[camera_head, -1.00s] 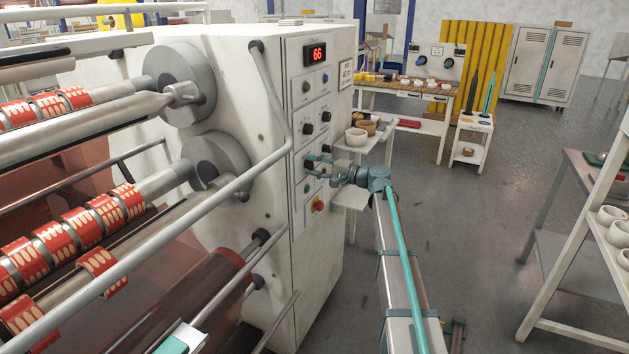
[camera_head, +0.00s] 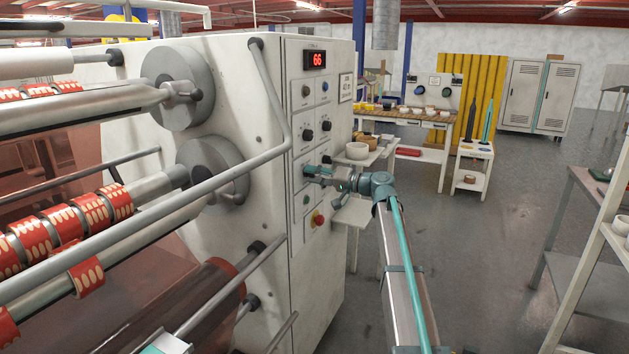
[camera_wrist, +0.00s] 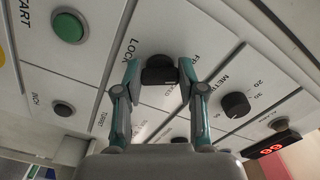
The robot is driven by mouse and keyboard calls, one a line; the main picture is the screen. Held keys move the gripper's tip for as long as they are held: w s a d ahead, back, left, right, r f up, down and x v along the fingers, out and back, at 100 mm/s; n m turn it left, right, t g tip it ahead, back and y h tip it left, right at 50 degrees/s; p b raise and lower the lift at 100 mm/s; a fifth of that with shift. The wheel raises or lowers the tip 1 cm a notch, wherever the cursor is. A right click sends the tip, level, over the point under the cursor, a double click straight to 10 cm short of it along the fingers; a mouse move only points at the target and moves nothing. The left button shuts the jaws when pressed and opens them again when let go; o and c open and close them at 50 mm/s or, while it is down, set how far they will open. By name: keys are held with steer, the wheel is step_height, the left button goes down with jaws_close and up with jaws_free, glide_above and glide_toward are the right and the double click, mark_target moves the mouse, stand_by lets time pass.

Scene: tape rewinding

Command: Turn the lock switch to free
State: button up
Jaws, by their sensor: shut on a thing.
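The lock switch (camera_wrist: 157,70) is a black rotary knob on the white control panel (camera_wrist: 160,20). In the wrist view, the word LOCK (camera_wrist: 130,50) is printed to its left, and a partly hidden label starting with F is to its right. My gripper (camera_wrist: 157,75) has one teal finger on each side of the knob and is shut on it. In the head view, my gripper (camera_head: 312,171) is at the panel's lower middle, and the knob is mostly hidden behind it.
A green START button (camera_wrist: 69,26), a dark button (camera_wrist: 64,109) and another black knob (camera_wrist: 236,104) are nearby on the panel. In the head view, a red emergency button (camera_head: 318,219) is below my gripper, and a white shelf with bowls (camera_head: 357,151) is behind it.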

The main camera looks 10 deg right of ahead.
stand_by(0.3)
steer(key=o, duration=1.1)
steer(key=shift+o, duration=0.2)
steer(key=v, duration=1.2)
